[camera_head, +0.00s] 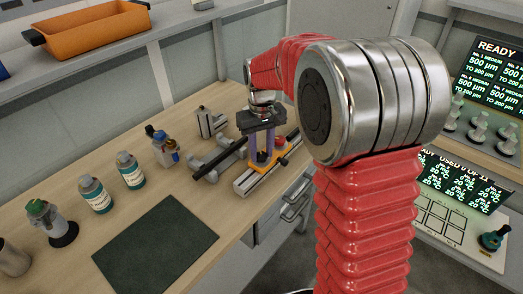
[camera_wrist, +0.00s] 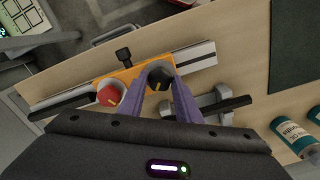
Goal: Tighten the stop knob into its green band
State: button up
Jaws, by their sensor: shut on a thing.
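My gripper (camera_wrist: 158,78) has purple fingers that point down and are shut on a black knob (camera_wrist: 160,74) with a yellow pointer line. The knob sits on an orange carriage (camera_wrist: 132,72), which straddles a silver rail (camera_wrist: 195,58). A red knob (camera_wrist: 108,95) stands on the same carriage, just left of the fingers in the wrist view. In the head view my gripper (camera_head: 262,150) is over the rail (camera_head: 246,184), and the red knob (camera_head: 281,141) shows to its right. I cannot make out a green band.
A grey clamp with a black bar (camera_head: 217,162) lies beside the rail. Several bottles (camera_head: 130,170) stand along the back of the bench, with a dark green mat (camera_head: 155,250) in front. An orange tray (camera_head: 95,30) is on the shelf above. A screen reads READY (camera_head: 495,50).

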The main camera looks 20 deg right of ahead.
aim_at(262, 155)
jog(key=shift+m, duration=0.3)
jog(key=o, duration=1.1)
jog(key=shift+c, duration=0.2)
notch_tip(262, 155, up, 14)
jog(key=shift+f, duration=0.15)
